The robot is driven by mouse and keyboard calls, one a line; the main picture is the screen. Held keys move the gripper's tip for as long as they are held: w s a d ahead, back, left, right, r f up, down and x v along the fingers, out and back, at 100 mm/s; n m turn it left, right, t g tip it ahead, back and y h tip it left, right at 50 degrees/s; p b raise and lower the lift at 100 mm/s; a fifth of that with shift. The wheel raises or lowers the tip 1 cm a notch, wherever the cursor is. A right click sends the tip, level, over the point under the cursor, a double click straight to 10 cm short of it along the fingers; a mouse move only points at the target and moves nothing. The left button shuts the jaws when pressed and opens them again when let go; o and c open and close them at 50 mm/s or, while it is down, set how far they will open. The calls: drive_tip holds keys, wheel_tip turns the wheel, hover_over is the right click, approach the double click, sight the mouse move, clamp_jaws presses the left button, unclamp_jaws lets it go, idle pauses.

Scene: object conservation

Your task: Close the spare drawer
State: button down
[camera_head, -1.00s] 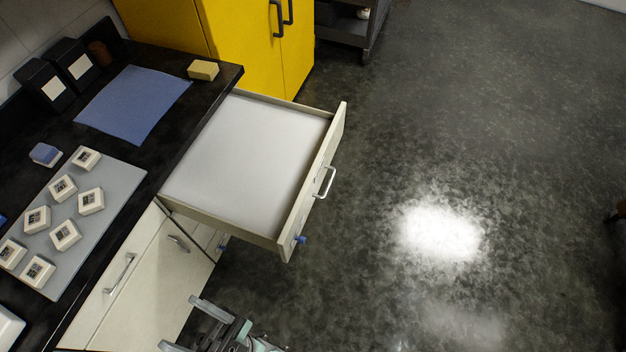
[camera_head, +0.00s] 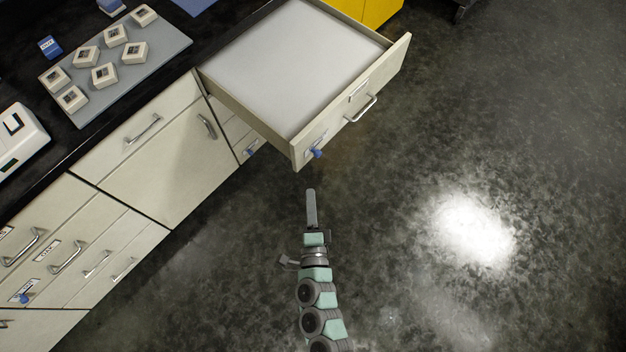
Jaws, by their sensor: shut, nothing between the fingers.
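An open drawer (camera_head: 290,70) juts out from the counter at the top centre. It is cream with a pale, empty-looking inside. Its front panel (camera_head: 340,112) has a metal bar handle (camera_head: 361,109), a small label and a blue knob (camera_head: 315,153). I cannot read the label, so I cannot tell from it whether this is the spare drawer. My gripper (camera_head: 311,192) is shut and empty, over the floor just below the drawer's near front corner. It looks apart from the drawer.
A grey tray (camera_head: 165,50) with several small white blocks lies on the black counter. A white device (camera_head: 20,135) stands at the left. Other drawers (camera_head: 60,245) below look shut. A yellow cabinet (camera_head: 380,10) is behind the open drawer. The dark floor at right is clear.

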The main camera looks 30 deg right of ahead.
sight(298, 159)
drive_tip(key=shift+w+d, duration=0.15)
drive_tip(key=shift+w, duration=1.3)
drive_tip(key=shift+w+d, duration=0.15)
drive_tip(key=shift+w, duration=1.25)
drive_tip(key=shift+w+d, duration=0.15)
drive_tip(key=shift+w, duration=1.3)
